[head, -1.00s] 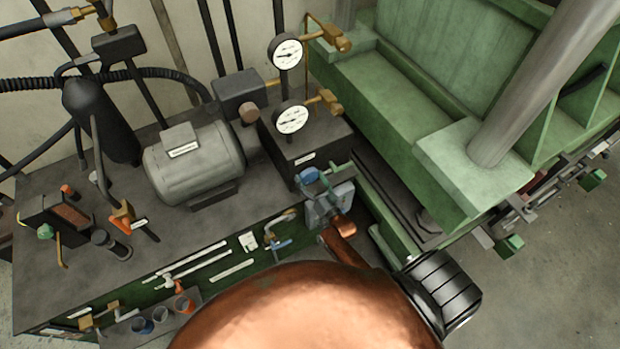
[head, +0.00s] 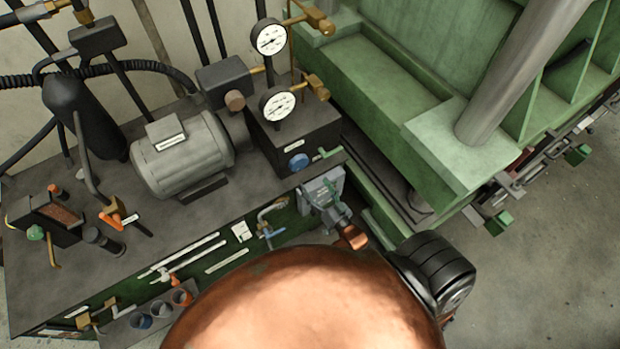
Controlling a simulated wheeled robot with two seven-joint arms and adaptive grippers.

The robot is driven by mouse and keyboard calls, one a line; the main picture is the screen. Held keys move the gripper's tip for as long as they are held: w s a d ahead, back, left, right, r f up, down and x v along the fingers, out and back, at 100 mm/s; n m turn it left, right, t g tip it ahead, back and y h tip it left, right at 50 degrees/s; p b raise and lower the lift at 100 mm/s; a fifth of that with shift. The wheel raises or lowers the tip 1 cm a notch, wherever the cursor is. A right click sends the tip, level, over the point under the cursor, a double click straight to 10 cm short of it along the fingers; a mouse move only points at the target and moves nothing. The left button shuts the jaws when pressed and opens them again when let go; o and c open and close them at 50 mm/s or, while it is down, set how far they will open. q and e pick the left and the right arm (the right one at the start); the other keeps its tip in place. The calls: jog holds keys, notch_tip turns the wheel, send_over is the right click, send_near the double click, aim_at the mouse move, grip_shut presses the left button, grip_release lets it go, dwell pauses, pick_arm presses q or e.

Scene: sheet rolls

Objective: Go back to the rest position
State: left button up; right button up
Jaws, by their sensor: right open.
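My right gripper (head: 329,192) is small and partly hidden in the head view, just above its copper-coloured wrist. It is open, with no object visible in it. It appears in front of a grey plate (head: 311,189) on the front of the bench; I cannot tell whether it touches the plate. A round blue knob (head: 298,162) on the dark gauge block lies up and left of the gripper, apart from it. My left gripper is not in view.
A green machine (head: 430,140) stands close on the right. Bare floor (head: 560,260) is at the lower right. My copper-coloured body part hides the bottom middle.

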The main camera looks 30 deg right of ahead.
jog(key=shift+s, duration=0.25)
dwell(0.3)
jog(key=s+a+f+n+g+y+b, duration=0.1)
jog(key=s+f+n+g+b, duration=0.2)
jog(key=s+f, duration=0.85)
jog(key=s+a+f+n+g+b, duration=0.1)
jog(key=s+f+g+b, duration=0.3)
jog(key=f, duration=1.7)
jog(key=s+f+n+g+b, duration=0.1)
jog(key=s+f+g, duration=0.4)
jog(key=s+f, duration=0.4)
jog(key=s+f+n+g+b, duration=0.1)
jog(key=s+f+g, duration=0.4)
jog(key=s+f, duration=0.5)
jog(key=s, duration=0.9)
jog(key=shift+a+f+n+b, duration=0.2)
jog(key=shift+n+b, duration=0.1)
jog(key=shift+n, duration=0.1)
